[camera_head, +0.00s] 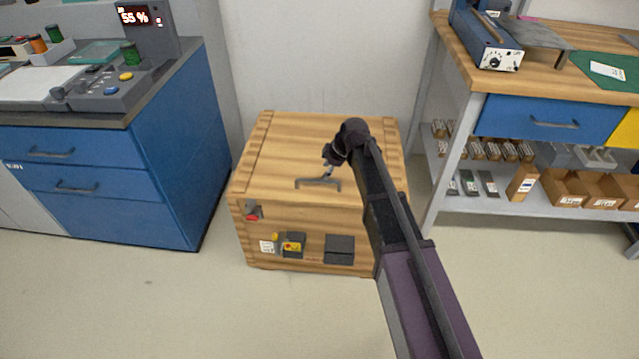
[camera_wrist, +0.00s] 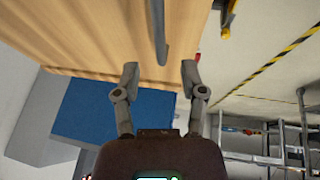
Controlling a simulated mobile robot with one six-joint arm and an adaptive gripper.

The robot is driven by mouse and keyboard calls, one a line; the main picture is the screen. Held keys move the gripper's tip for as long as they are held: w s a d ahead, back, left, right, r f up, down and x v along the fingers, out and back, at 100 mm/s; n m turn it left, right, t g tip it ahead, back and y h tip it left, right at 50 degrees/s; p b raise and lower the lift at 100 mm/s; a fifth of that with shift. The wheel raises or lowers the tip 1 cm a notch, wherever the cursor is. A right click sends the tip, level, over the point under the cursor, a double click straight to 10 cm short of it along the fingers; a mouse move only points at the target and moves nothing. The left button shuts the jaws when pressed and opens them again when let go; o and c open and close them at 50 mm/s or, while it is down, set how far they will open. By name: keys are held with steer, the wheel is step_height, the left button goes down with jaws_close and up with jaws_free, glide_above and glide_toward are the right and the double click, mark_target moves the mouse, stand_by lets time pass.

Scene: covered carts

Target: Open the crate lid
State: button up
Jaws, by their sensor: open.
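A wooden crate (camera_head: 310,220) stands on the floor against the wall, and its plank lid (camera_head: 280,140) lies flat and shut on top. A dark grey bar handle (camera_head: 312,184) sits near the lid's front edge. It also shows in the wrist view (camera_wrist: 160,35), lined up with the gap between my fingers. My gripper (camera_head: 329,173) is just above and behind the handle in the head view. In the wrist view my gripper (camera_wrist: 160,72) is open and empty, one finger to each side of the handle's line. No contact is visible. My arm hides the lid's right part.
The crate's front has a red-tipped latch (camera_head: 253,211), yellow and dark fittings (camera_head: 291,245) and a dark plate (camera_head: 339,249). A blue cabinet (camera_head: 130,190) stands left, a wooden workbench (camera_head: 560,80) right. Floor in front is clear.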

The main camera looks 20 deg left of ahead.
mark_target(320, 181)
steer(key=shift+b+x, duration=2.35)
steer(key=shift+x, duration=0.55)
jaws_close()
